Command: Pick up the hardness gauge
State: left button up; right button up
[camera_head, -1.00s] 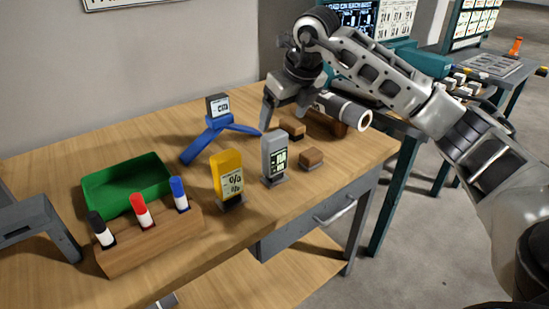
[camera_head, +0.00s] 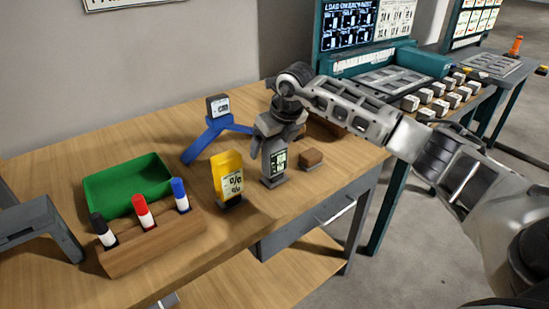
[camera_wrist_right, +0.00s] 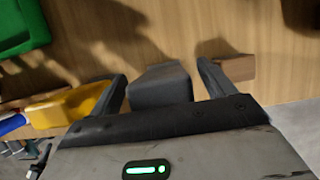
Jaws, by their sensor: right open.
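The hardness gauge appears to be the upright grey handheld device (camera_head: 273,166) with a lit display, standing in a dark base on the wooden bench; its name is not legible. My right gripper (camera_head: 272,137) is over its top, coming down from above. In the right wrist view the grey device (camera_wrist_right: 160,84) lies between the two spread fingers of my right gripper (camera_wrist_right: 162,84), with gaps at its sides, so the gripper is open. The display side is hidden there. My left gripper is not in view.
A yellow meter (camera_head: 227,177) stands close left of the grey device, and a small wooden block (camera_head: 311,158) lies close right. A blue tripod device (camera_head: 216,128) is behind. A green tray (camera_head: 125,187), a marker rack (camera_head: 152,239) and a grey angular frame (camera_head: 60,235) are further left.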

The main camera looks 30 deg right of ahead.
jog(key=c, duration=1.2)
jog(key=shift+c, duration=0.2)
jog(key=shift+r, duration=0.1)
jog(key=shift+r, duration=0.2)
jog(key=r, duration=0.3)
jog(key=shift+s+a+r+b, duration=0.25)
jog(key=shift+r+b, duration=0.05)
jog(key=shift+b, duration=0.1)
pick_arm(q)
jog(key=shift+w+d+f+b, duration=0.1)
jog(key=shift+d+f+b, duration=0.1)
jog(key=shift+b, duration=0.5)
pick_arm(e)
jog(key=s+a+r, duration=0.8)
jog(key=s+r, duration=0.1)
jog(key=s, duration=0.1)
jog(key=shift+a, duration=0.3)
jog(key=shift+s, duration=0.1)
